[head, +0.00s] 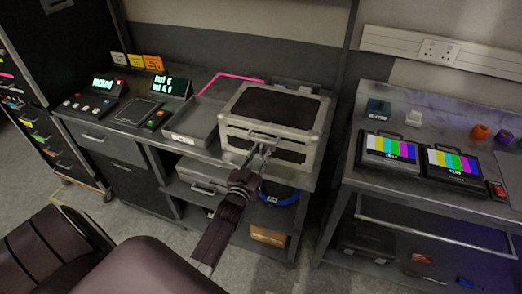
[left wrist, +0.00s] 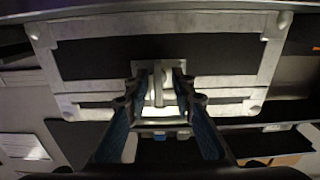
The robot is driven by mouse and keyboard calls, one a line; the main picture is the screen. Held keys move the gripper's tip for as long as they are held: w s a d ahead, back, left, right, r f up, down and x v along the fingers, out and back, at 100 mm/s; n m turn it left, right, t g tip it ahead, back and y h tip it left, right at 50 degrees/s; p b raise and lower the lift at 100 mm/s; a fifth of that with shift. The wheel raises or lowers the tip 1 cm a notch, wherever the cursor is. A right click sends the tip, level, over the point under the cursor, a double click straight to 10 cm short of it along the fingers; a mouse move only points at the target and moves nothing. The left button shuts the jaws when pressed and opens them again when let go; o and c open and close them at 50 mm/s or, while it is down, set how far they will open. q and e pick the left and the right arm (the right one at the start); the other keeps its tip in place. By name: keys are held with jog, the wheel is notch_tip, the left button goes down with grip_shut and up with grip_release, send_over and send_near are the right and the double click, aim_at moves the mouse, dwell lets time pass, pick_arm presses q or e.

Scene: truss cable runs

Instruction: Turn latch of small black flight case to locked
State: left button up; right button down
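The small black flight case (head: 275,105), with silver edges and corners, stands on the metal bench, its front facing me. Its latch (left wrist: 157,83) is a light metal handle in the middle of the front, hanging roughly upright in the left wrist view. My left gripper (head: 261,147) is at the latch. In the left wrist view my left gripper (left wrist: 158,84) has one finger on each side of the handle, with gaps visible between handle and fingers. In the head view the gripper partly hides the latch. My right gripper is not in view.
A grey tray (head: 193,122) sits left of the case, beside consoles with lit green displays (head: 174,87). A second bench (head: 432,188) with two colour-bar monitors (head: 391,150) stands to the right, across a floor gap. A shelf under the case holds another case (head: 201,176).

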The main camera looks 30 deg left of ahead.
pick_arm(q)
jog(key=v, duration=1.1)
jog(key=shift+s, duration=0.25)
jog(key=shift+f, duration=0.1)
jog(key=s+d+f+m+g+h+b, duration=0.1)
jog(key=s+d+f+g, duration=0.2)
jog(key=f, duration=0.8)
jog(key=s+d+f+g+h, duration=0.2)
jog(key=s+d+f, duration=0.2)
jog(key=f, duration=0.6)
jog(key=s+d+f+m+g+h+b, duration=0.1)
jog(key=s+d+f+g, duration=0.2)
jog(key=f, duration=0.8)
jog(key=s+f+m+g, duration=0.1)
jog(key=s+f+g, duration=0.1)
jog(key=s+f, duration=0.4)
jog(key=s+d+f+m+g+b, duration=0.1)
jog(key=s+f+g, duration=0.2)
jog(key=s, duration=1.2)
jog(key=s+f+m+g, duration=0.1)
jog(key=s+f+g, duration=0.2)
jog(key=s+f, duration=0.6)
jog(key=shift+s+d+f+b, duration=0.3)
jog(key=shift+s+f, duration=0.1)
jog(key=shift+s, duration=0.45)
